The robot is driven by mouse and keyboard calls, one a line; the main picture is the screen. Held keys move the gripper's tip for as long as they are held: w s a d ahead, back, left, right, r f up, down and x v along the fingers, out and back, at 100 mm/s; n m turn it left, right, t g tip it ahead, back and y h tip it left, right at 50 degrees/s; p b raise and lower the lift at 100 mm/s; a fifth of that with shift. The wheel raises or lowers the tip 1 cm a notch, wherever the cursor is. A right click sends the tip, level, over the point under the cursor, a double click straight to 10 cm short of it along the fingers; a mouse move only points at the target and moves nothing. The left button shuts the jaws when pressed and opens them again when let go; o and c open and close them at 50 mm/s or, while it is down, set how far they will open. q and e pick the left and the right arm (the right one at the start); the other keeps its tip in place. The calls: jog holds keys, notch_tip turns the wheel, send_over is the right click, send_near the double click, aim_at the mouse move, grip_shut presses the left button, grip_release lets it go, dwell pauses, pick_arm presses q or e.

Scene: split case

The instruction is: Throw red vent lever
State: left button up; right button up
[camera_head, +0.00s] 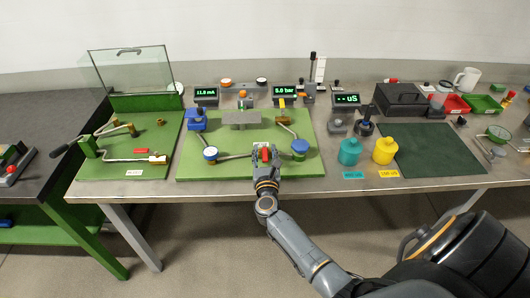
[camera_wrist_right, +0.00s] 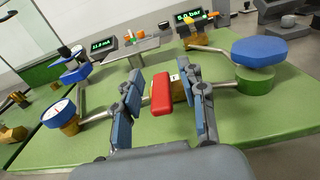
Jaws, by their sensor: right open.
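The red vent lever (camera_wrist_right: 162,93) shows in the right wrist view as a red bar on a brass valve body (camera_wrist_right: 179,91) in a pipe run above the green board (camera_wrist_right: 150,147). In the head view the red lever (camera_head: 265,153) shows at the front of the board, at my right gripper. My right gripper (camera_wrist_right: 162,103) is open, with one finger on each side of the lever and visible gaps to it. It also shows in the head view (camera_head: 265,160). I cannot tell whether the fingertips touch anything. My left gripper is not in view.
A blue round knob (camera_head: 300,146) stands close to the right of the lever. A round gauge (camera_head: 210,153) is at its left, with a pipe between. A blue valve (camera_head: 196,120) and grey block (camera_head: 241,119) stand behind. Teal (camera_head: 349,152) and yellow (camera_head: 384,151) bottles stand to the right.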

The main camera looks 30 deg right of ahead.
jog(key=shift+c, duration=0.4)
grip_shut()
